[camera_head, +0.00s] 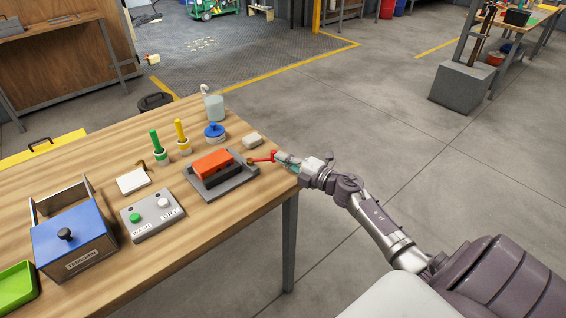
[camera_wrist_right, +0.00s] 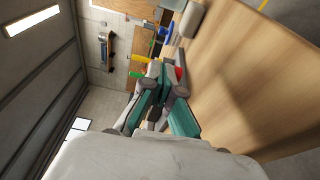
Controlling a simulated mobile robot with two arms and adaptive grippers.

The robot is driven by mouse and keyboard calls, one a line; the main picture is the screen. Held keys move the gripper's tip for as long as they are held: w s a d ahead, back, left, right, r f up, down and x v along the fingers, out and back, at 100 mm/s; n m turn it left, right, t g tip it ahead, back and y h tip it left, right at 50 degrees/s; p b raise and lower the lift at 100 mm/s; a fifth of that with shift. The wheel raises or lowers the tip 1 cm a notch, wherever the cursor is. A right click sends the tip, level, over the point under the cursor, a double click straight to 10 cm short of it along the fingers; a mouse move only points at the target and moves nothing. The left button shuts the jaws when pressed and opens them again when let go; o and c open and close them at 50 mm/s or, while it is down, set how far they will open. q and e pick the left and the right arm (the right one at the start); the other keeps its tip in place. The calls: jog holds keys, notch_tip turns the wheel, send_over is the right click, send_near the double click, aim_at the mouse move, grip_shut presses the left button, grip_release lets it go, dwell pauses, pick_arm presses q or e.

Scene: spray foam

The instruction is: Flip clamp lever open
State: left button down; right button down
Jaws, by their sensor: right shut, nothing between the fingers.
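The clamp is a grey base plate (camera_head: 221,187) on the wooden table, with an orange block (camera_head: 212,163) over a dark block on it. The red clamp lever (camera_head: 262,158) sticks out from its right side toward the table's right edge. My right gripper (camera_head: 279,158) is shut and empty at the lever's outer end. I cannot tell whether it touches the lever. In the right wrist view, the gripper (camera_wrist_right: 160,78) has its teal fingers together, and a bit of red (camera_wrist_right: 180,73), likely the lever, shows just beyond them. My left gripper is not in view.
A small beige block (camera_head: 252,140) lies behind the lever. A blue-lidded jar (camera_head: 214,131), green and yellow handled tools (camera_head: 180,134) and a button box (camera_head: 153,215) stand nearby. A blue-lidded box (camera_head: 72,236) is front left.

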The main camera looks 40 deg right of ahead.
jog(key=shift+w+d+f+n+g+y+b, duration=0.1)
jog(key=shift+w+d+n+g+y+b, duration=0.4)
jog(key=shift+y+b, duration=0.75)
jog(key=shift+w+d+f+n+g+y+b, duration=0.1)
jog(key=shift+w+d+n+g+y+b, duration=0.4)
jog(key=shift+b, duration=1.4)
jog(key=shift+w+d+f+n+g+y+b, duration=0.1)
jog(key=shift+w+n+g+y+b, duration=0.35)
jog(key=shift+n+y+b, duration=0.85)
jog(key=shift+w+r+m+h+b, duration=0.25)
jog(key=shift+w+m+h+b, duration=0.15)
jog(key=shift+w+b, duration=0.15)
jog(key=shift+w+d, duration=0.15)
jog(key=shift+w, duration=0.35)
jog(key=shift+r, duration=0.1)
jog(key=shift+w, duration=0.1)
jog(key=shift+d, duration=0.15)
jog(key=shift+s+d, duration=0.15)
jog(key=shift+s, duration=0.15)
jog(key=v, duration=1.1)
jog(key=shift+s, duration=0.15)
jog(key=shift+f, duration=0.2)
